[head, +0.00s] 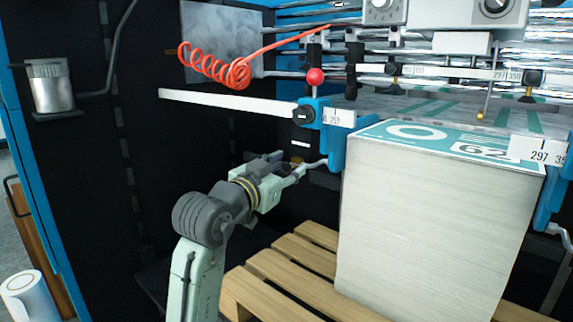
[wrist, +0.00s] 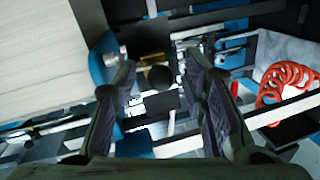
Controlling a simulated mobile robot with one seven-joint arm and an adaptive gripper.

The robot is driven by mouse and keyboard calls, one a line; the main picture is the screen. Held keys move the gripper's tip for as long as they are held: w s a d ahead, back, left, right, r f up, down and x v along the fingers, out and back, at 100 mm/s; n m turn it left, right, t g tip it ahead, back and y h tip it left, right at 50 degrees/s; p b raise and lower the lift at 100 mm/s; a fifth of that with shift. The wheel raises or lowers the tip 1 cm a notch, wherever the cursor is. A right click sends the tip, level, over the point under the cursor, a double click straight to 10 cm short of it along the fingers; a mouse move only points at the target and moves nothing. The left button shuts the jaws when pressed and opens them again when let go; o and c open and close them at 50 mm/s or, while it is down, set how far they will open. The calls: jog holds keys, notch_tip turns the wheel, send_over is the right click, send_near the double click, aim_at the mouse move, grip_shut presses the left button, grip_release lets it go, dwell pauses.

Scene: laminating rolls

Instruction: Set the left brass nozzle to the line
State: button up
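The left brass nozzle (head: 393,69) sits on the scaled rail (head: 450,75) above the paper stack, with a black knob beside it. A small label with a scale lies just right of it; its line is too small to read. A second brass nozzle (head: 527,93) sits farther right on the rail. My gripper (head: 290,168) is low and left of the nozzles, by the blue side guide (head: 336,135). In the wrist view my gripper (wrist: 160,82) is open, its fingers apart. A black knob (wrist: 159,77) and brass part (wrist: 152,57) show beyond the gap; which nozzle cannot be told.
A tall paper stack (head: 430,220) stands on a wooden pallet (head: 275,275) right of my arm. A white bar (head: 230,104), red ball knob (head: 315,76) and red coiled hose (head: 215,68) are above my gripper. A metal cup (head: 50,88) hangs at left.

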jog(key=shift+w+d, duration=0.1)
jog(key=shift+w, duration=0.15)
jog(key=shift+c, duration=0.5)
jog(key=c, duration=0.5)
grip_shut()
jog(key=shift+a+r, duration=0.1)
jog(key=shift+a, duration=0.1)
